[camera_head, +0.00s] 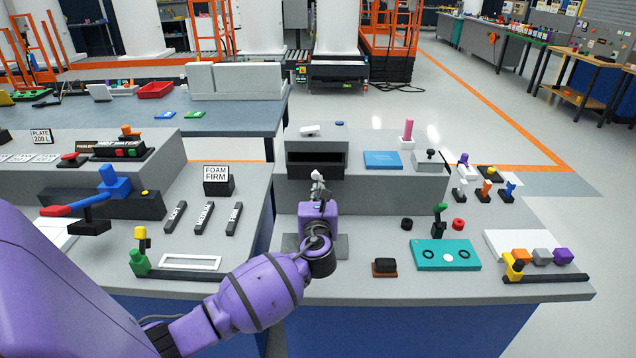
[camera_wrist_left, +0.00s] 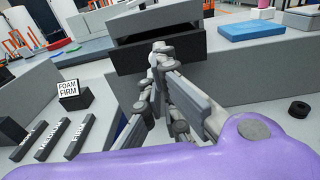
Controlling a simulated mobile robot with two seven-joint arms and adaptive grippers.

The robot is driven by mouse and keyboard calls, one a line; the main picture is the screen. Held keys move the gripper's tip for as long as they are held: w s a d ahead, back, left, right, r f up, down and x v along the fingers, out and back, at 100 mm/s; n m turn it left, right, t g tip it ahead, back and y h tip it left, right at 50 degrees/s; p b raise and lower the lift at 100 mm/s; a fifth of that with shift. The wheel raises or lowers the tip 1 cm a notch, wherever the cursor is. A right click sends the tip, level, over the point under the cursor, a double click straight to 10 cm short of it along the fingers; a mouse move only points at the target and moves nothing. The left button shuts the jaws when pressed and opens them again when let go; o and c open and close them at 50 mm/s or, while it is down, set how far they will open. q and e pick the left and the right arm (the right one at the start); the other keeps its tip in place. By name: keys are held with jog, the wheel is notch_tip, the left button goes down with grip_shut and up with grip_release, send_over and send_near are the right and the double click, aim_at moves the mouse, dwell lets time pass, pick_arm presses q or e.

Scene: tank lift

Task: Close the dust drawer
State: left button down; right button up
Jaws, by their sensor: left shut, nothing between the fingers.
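The dust drawer (camera_head: 300,172) is a dark-fronted drawer in a grey housing (camera_head: 317,145) on the raised grey step. It also shows in the left wrist view (camera_wrist_left: 130,58), where its front stands out from the housing and a dark gap shows above it. My left gripper (camera_head: 317,176) is shut and empty, its fingertips in front of the drawer front near its middle. In the left wrist view the fingertips (camera_wrist_left: 160,48) overlap the drawer front; I cannot tell whether they touch it. My right gripper is not in view.
A blue pad (camera_head: 383,160) and a pink peg (camera_head: 408,131) stand right of the housing on the step. A FOAM FIRM sign block (camera_head: 218,181) and several dark labelled bars stand left, across a gap between benches. A teal plate (camera_head: 445,255) lies front right.

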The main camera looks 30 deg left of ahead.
aim_at(318, 170)
pick_arm(q)
jog(key=x, duration=0.5)
jog(key=b+x, duration=0.1)
jog(key=x, duration=0.5)
jog(key=shift+w+a, duration=0.15)
jog(key=shift+w, duration=0.2)
jog(key=shift+w+a+r, duration=0.1)
jog(key=shift+w, duration=0.05)
jog(key=shift+r, duration=0.15)
